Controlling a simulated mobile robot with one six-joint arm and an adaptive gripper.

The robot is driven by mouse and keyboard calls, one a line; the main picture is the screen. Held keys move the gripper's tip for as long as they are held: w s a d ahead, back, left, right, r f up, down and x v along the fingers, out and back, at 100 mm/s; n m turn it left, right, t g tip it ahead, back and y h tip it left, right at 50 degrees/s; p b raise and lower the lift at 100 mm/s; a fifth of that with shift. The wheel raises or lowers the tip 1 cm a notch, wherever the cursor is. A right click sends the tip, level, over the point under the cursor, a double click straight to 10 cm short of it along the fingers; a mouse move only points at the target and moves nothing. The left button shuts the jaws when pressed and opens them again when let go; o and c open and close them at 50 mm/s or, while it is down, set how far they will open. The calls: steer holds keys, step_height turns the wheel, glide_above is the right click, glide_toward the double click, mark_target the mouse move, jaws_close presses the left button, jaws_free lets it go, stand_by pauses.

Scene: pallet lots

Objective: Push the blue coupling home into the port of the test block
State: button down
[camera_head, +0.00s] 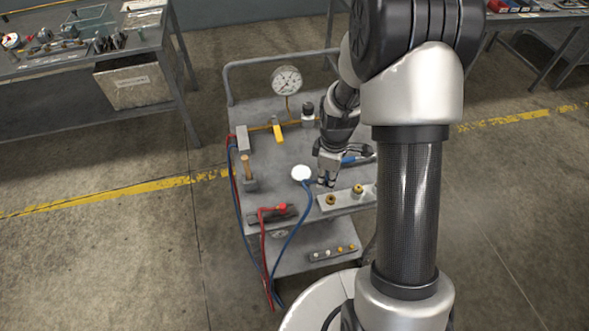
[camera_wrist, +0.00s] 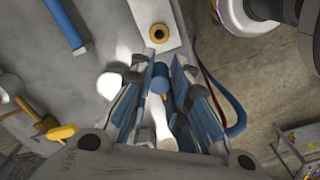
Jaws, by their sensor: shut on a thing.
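The blue coupling (camera_wrist: 157,79) is between the fingers of my gripper (camera_wrist: 167,70) in the wrist view, and the gripper is shut on it. Its blue hose (camera_head: 289,240) trails down the cart's front in the head view. The light grey test block (camera_head: 345,202) lies at the cart's front right edge with brass ports on top. In the wrist view a brass port (camera_wrist: 158,33) with a dark hole sits just beyond the fingertips, and the coupling looks apart from it. In the head view my gripper (camera_head: 326,182) is beside the block's left end; the coupling is mostly hidden there.
A red coupling (camera_head: 282,208) with a red hose rests at the front left of the cart. A white disc (camera_head: 301,173) lies left of my gripper. A yellow lever (camera_head: 278,133) and a gauge (camera_head: 287,80) stand behind. A blue-handled tool (camera_wrist: 64,22) lies near the block.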

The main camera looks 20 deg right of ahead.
mark_target(331, 201)
steer(key=shift+s+d+f, duration=0.2)
steer(key=shift+d+f, duration=0.1)
steer(key=shift+d, duration=0.25)
steer(key=shift+s+d+f, duration=0.2)
steer(key=shift+d+f, duration=0.05)
steer(key=shift+d, duration=0.25)
steer(key=shift+f, duration=0.15)
steer(key=shift+f+b, duration=2.1)
steer(key=shift+f, duration=0.65)
steer(key=shift+f+b, duration=0.5)
steer(key=shift+f, duration=0.1)
steer(key=c, duration=1.5)
jaws_free()
steer(key=shift+o, duration=0.2)
step_height(331, 201, up, 12)
